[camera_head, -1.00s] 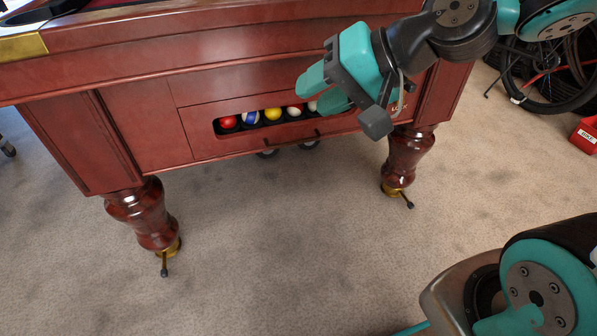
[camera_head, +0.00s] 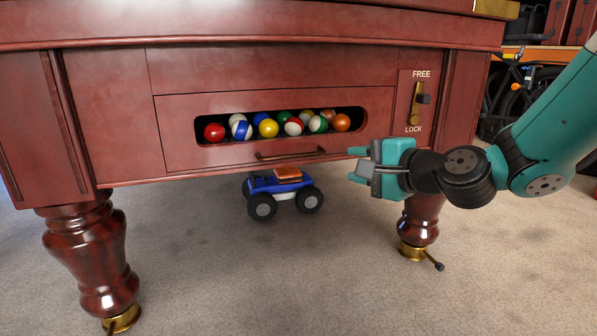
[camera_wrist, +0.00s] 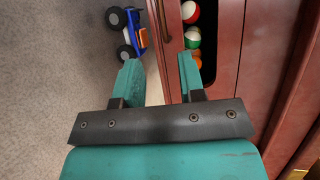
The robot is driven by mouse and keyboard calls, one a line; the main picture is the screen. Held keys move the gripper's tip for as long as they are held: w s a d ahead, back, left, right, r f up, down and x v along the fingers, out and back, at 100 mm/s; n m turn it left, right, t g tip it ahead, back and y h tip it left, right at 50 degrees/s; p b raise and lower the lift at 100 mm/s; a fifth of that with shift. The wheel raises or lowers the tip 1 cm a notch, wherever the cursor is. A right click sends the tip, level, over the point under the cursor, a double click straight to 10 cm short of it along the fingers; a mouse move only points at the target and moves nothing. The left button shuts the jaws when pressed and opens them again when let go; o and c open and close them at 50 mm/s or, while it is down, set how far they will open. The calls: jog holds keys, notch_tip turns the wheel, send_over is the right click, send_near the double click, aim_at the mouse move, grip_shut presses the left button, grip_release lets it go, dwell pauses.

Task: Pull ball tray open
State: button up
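The ball tray's wooden front (camera_head: 172,128) looks flush with the red-brown pool table, so the tray looks shut. Its window shows several coloured balls (camera_head: 268,127). A dark bar handle (camera_head: 290,154) runs along the tray's lower front; in the wrist view the handle (camera_wrist: 163,20) lies ahead, in line with the gap between my fingers. My gripper (camera_head: 355,165) is open and empty, to the right of the handle and apart from it. Its two teal fingers also show spread in the wrist view (camera_wrist: 160,77).
A FREE/LOCK plate with a black-knobbed lever (camera_head: 423,99) is right of the tray; the knob sits above the slot's middle. A blue toy truck (camera_head: 283,192) stands on the carpet below the tray. Turned table legs (camera_head: 92,255) flank open carpet. A bicycle (camera_head: 512,95) is behind right.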

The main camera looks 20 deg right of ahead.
aim_at(300, 156)
jog(key=p+x, duration=0.6)
jog(key=x, duration=0.1)
jog(key=p+x, duration=0.6)
jog(key=x, duration=0.2)
jog(key=shift+w+a+r, duration=0.15)
jog(key=shift+w, duration=0.15)
jog(key=shift+x, duration=0.85)
jog(key=shift+c, duration=0.5)
grip_shut()
